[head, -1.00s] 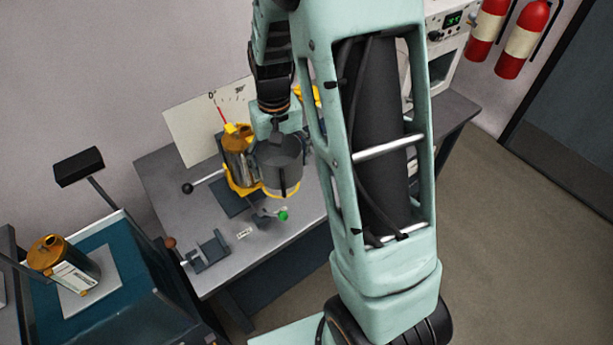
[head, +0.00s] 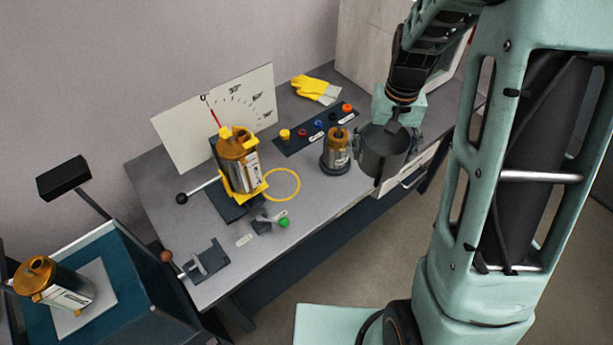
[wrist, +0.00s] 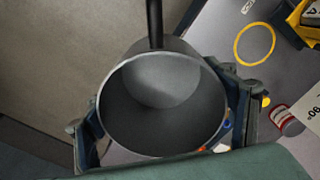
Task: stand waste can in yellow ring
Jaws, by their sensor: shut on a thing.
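The waste can (head: 382,154) is a dark grey open-topped cup. My gripper (head: 392,120) is shut on it, with a finger on either side. In the wrist view the can (wrist: 160,108) is empty inside, with its mouth toward the camera. The can appears roughly upright and raised, overlapping the bench's front edge at the right in the head view. The yellow ring (head: 283,169) is a thin circle marked on the bench top, with nothing in it. It also shows at the upper right of the wrist view (wrist: 236,46), apart from the can.
A gold-and-silver canister (head: 237,160) stands in a yellow holder just left of the ring. A smaller pump-like canister (head: 337,152) stands between ring and can. Behind are a dark strip of coloured knobs (head: 316,131) and yellow gloves (head: 316,89).

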